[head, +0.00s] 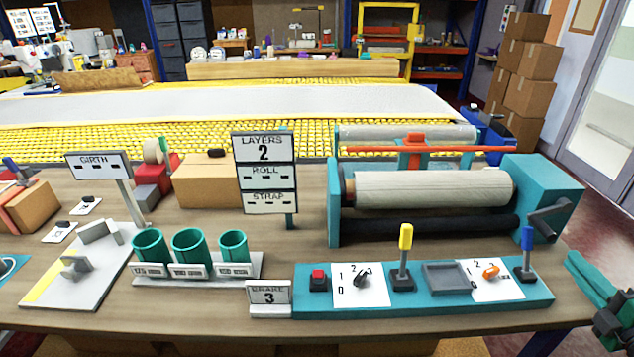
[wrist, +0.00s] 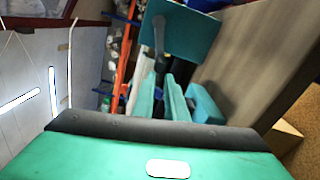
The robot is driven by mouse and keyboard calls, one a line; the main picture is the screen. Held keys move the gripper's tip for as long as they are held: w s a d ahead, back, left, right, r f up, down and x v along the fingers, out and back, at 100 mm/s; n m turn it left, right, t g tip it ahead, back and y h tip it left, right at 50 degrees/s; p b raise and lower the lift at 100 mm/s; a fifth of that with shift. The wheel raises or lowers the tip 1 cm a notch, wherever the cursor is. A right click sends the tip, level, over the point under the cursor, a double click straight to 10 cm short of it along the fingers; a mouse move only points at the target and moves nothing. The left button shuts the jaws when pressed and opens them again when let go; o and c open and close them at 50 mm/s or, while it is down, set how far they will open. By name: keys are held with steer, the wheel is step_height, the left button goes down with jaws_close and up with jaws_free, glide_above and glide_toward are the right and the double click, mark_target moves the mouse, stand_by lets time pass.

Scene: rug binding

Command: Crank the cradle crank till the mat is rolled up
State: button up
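The cradle (head: 545,180) is a teal frame at the right of the bench. A pale mat or sleeve is wrapped on its roller (head: 430,188); I cannot tell how much is rolled. The dark cradle crank (head: 548,222) is on the cradle's right end, its handle pointing right and up. In the wrist view the crank (wrist: 159,38) hangs against the teal end panel, beyond the fingers. My gripper (head: 608,322) is at the lower right, apart from the crank. In the wrist view its teal fingers (wrist: 161,100) are apart with nothing between them.
A teal control board (head: 430,300) with levers and dials stands in front of the cradle. A sign (head: 263,150) reads LAYERS 2; another (head: 268,294) reads 3. Green cups (head: 192,248) stand left. Stacked boxes (head: 530,80) stand behind right. Floor right of the bench is clear.

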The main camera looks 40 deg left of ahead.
jaws_close()
steer(key=d+n+y, duration=0.1)
steer(key=n, duration=0.6)
steer(key=w+d+f+n+y, duration=0.1)
steer(key=n, duration=0.6)
steer(key=w+d+f+n+g+y, duration=0.1)
steer(key=n, duration=0.6)
steer(key=shift+f, duration=0.25)
steer(key=n, duration=0.5)
steer(key=d+f+n, duration=0.1)
steer(key=n, duration=0.1)
steer(key=shift+d+n+g+y, duration=0.1)
steer(key=shift+n+g+y, duration=0.2)
steer(key=shift+y, duration=0.1)
steer(key=shift+w+a, duration=0.25)
steer(key=shift+a, duration=0.05)
steer(key=x, duration=0.9)
steer(key=shift+w, duration=0.1)
steer(key=shift+r, duration=0.15)
